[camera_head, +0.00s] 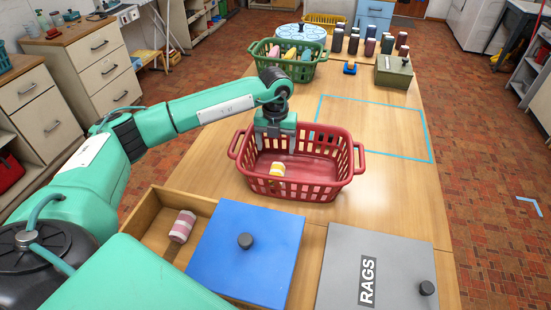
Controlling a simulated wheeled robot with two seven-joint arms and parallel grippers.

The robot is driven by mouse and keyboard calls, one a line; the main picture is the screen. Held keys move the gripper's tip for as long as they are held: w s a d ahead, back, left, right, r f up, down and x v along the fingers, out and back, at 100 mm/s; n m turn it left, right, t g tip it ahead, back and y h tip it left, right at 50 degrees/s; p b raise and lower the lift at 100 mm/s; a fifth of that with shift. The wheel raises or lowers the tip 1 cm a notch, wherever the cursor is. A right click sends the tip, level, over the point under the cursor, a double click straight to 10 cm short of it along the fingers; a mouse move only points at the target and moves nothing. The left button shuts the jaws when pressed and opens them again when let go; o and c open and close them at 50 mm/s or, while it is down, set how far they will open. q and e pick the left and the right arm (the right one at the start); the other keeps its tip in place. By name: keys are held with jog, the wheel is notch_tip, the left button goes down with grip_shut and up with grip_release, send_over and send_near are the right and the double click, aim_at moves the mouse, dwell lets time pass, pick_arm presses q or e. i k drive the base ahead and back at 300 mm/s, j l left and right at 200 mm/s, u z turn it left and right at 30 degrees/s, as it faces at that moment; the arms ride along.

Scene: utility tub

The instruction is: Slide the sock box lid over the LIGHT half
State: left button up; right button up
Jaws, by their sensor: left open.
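The sock box (150,207) is a wooden box at the front left of the table. My left gripper (276,146) is open and points down over the back of the red basket (310,193), behind the box. A yellow-and-white roll (277,169) lies in that basket, apart from the fingers. My right gripper is out of view.
A grey lid marked RAGS (385,270) lies right of the sock box. A green basket (288,68) with rolls, several dark bottles (354,44) and a green box (393,71) stand farther back.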

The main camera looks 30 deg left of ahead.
aim_at(246, 253)
jog(key=k, duration=2)
